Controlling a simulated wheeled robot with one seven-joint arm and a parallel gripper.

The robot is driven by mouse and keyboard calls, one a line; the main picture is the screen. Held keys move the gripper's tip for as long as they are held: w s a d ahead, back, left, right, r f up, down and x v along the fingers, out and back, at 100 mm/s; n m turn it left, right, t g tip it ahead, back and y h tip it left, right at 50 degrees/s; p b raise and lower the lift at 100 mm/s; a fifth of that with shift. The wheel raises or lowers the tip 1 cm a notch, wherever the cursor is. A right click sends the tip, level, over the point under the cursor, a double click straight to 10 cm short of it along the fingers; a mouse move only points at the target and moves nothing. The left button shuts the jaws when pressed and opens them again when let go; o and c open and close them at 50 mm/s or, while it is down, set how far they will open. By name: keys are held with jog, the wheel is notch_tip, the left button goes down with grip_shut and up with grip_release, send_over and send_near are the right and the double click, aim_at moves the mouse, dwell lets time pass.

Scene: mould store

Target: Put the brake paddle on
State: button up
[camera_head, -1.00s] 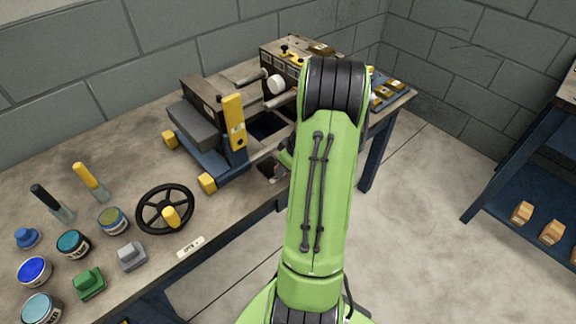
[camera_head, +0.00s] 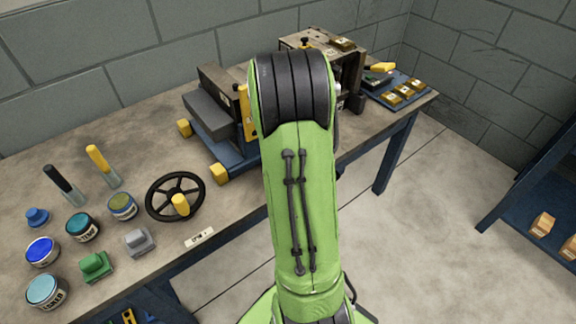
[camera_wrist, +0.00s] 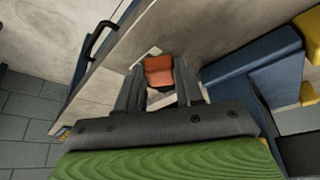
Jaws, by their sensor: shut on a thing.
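The brake paddle looks to be the yellow upright lever (camera_head: 243,112) on the near side of the blue-based machine (camera_head: 232,158). In the head view my arm covers much of it. My gripper (camera_wrist: 160,76) is hidden behind the arm in the head view. In the wrist view its two fingers are shut on an orange-red block (camera_wrist: 158,68), over the bench's edge. The blue machine base (camera_wrist: 245,75) lies right of the fingers, apart from them. The paddle cannot be made out clearly in the wrist view.
A black handwheel (camera_head: 158,206) with a yellow knob, several tins (camera_head: 82,228) and stamps stand on the left of the bench (camera_head: 130,160). A blue tray (camera_head: 413,88) with brass blocks lies at the far right end. A shelf (camera_head: 500,215) stands at the right.

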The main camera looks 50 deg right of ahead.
jog(key=shift+w+a+m, duration=0.15)
jog(key=shift+w+m, duration=0.05)
jog(key=shift+m, duration=0.2)
jog(key=o, duration=1)
jog(key=shift+o, duration=0.2)
jog(key=p+v, duration=0.5)
jog(key=v, duration=1)
jog(key=shift+a+r+p, duration=0.3)
jog(key=shift+a+r, duration=0.05)
jog(key=shift+r, duration=0.05)
jog(key=shift+w, duration=0.1)
